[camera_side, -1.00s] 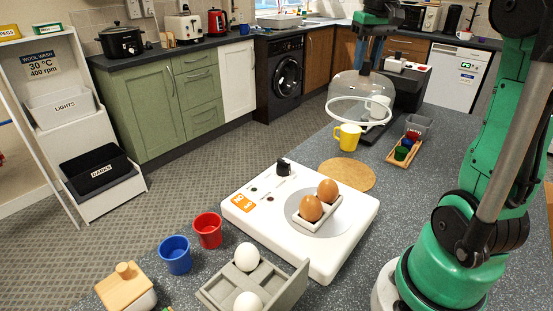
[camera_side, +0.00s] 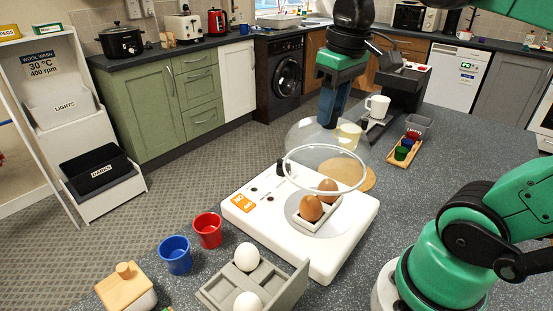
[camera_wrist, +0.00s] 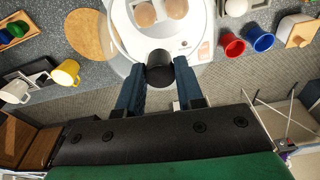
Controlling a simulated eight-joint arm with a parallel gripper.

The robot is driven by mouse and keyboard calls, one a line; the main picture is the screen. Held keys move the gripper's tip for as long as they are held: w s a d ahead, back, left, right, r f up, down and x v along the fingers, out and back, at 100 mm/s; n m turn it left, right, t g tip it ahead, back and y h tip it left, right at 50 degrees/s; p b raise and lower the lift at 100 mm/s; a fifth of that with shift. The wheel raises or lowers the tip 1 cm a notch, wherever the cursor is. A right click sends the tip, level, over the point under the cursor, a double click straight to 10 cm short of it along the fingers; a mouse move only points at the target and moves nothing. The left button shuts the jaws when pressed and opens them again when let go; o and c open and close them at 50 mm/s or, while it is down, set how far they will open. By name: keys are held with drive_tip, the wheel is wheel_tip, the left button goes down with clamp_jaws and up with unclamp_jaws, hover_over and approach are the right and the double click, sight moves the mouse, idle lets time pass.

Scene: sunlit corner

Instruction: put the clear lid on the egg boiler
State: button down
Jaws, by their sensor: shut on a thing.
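The clear lid (camera_side: 310,148) is a see-through dome with a white rim, hanging from my gripper (camera_side: 332,112). In the side view it is above and slightly behind the two brown eggs, apart from the boiler. In the wrist view my gripper (camera_wrist: 159,80) is shut on the lid's dark knob (camera_wrist: 160,68). The egg boiler (camera_side: 320,258) is a white, square-cornered base with a round grey plate. Two brown eggs (camera_side: 311,208) sit in a small white holder on that plate; they also show in the wrist view (camera_wrist: 145,14). A black dial (camera_side: 283,168) stands at its back corner.
A grey egg tray (camera_side: 215,296) with white eggs stands in front, beside red (camera_side: 208,230) and blue (camera_side: 175,254) cups. A round cork mat (camera_side: 362,178) and a yellow mug (camera_side: 349,136) lie behind the boiler.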

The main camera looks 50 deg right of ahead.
drive_tip(key=shift+s+a+f, duration=0.15)
drive_tip(key=shift+a+f, duration=0.15)
drive_tip(key=shift+f, duration=3.9)
drive_tip(key=shift+f, duration=0.55)
drive_tip(key=shift+c, duration=2.4)
unclamp_jaws()
drive_tip(key=shift+o, duration=0.3)
drive_tip(key=o, duration=0.4)
drive_tip(key=shift+r, duration=4)
